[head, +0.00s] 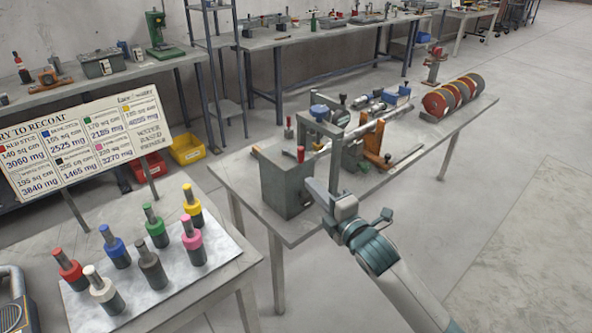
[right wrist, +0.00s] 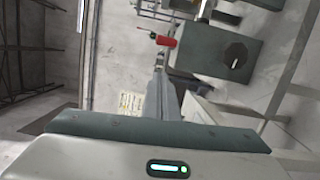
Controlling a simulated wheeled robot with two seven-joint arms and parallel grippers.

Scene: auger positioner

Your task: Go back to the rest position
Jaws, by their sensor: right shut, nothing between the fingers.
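My right gripper (head: 336,150) stands in front of the auger positioner (head: 345,125) on the middle table, its fingers pointing up in the head view. It is shut and empty. In the right wrist view the closed fingers (right wrist: 160,68) show near a red handle (right wrist: 166,41); I cannot tell whether they touch it. The positioner's grey-green box (head: 287,180) is left of the gripper and also shows in the right wrist view (right wrist: 228,48). The red handle (head: 300,154) is at the box's top. My gripper hides part of the fixture. My left gripper is not in view.
Several coloured bottles (head: 152,228) stand on a near table (head: 205,300) at left, beside a sign board (head: 85,150). Red and grey discs (head: 435,103) sit at the middle table's (head: 470,112) far end. The floor (head: 520,110) at right is clear.

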